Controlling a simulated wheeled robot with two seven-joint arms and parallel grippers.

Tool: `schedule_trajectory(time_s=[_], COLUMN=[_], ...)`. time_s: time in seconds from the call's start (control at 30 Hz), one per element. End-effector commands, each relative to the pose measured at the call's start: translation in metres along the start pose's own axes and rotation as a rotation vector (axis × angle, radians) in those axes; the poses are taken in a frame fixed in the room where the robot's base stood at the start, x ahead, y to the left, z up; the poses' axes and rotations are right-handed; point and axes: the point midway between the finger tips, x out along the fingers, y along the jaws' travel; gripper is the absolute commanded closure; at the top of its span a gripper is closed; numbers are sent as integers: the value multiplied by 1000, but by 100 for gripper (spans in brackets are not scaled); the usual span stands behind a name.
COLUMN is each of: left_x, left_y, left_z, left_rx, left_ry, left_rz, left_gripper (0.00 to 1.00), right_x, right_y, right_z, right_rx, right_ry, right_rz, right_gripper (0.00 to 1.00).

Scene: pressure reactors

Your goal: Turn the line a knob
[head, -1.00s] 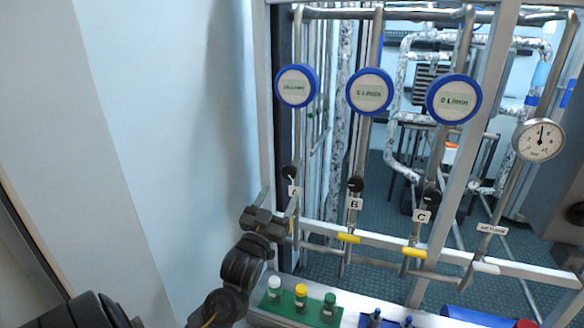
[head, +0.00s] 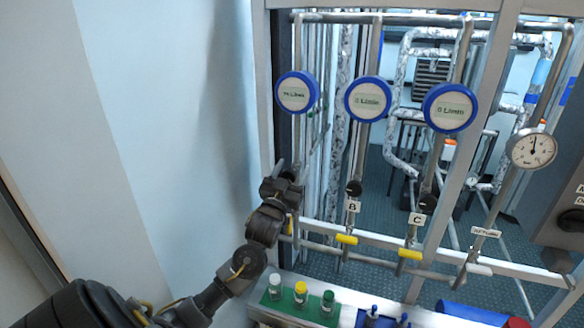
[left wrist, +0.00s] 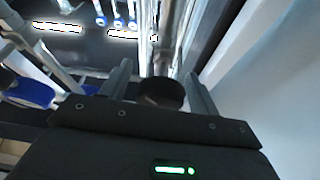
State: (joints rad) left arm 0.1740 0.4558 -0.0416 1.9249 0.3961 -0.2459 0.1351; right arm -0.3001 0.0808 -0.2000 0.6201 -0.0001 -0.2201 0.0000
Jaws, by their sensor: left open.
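My left gripper (head: 287,172) is at the line A pipe, below the left blue-rimmed flow meter (head: 297,92). It covers the line A knob and its label in the head view. In the left wrist view a dark round knob (left wrist: 161,93) sits between the two open fingers of my left gripper (left wrist: 160,82). I cannot tell whether the fingers touch it. The line B knob (head: 354,188) and line C knob (head: 428,203) are black and stand free on their pipes. My right gripper is not in view.
Flow meters for B (head: 368,99) and C (head: 450,108) hang to the right, with a pressure gauge (head: 532,148) beyond. Yellow-handled valves (head: 347,239) sit lower on the pipes. A green rack (head: 292,310) of capped bottles stands below. A pale wall (head: 180,130) is at left.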

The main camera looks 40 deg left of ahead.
Motion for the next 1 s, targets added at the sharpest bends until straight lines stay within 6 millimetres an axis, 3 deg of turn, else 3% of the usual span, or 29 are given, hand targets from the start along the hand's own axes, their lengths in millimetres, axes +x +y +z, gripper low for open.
schedule_trajectory(time_s=[0.27, 0.63, 1.0], left_x=[2, 2, 2], left_y=[0, 0, 1], left_z=[0, 0, 0], left_rx=[1, 1, 94], left_ry=[0, 0, 1], left_rz=[1, 1, 40], left_gripper=[39, 83, 83], right_x=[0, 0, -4], right_y=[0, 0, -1], right_z=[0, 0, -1], right_rx=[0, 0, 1], right_ry=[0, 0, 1], right_rz=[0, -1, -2], right_gripper=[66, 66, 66])
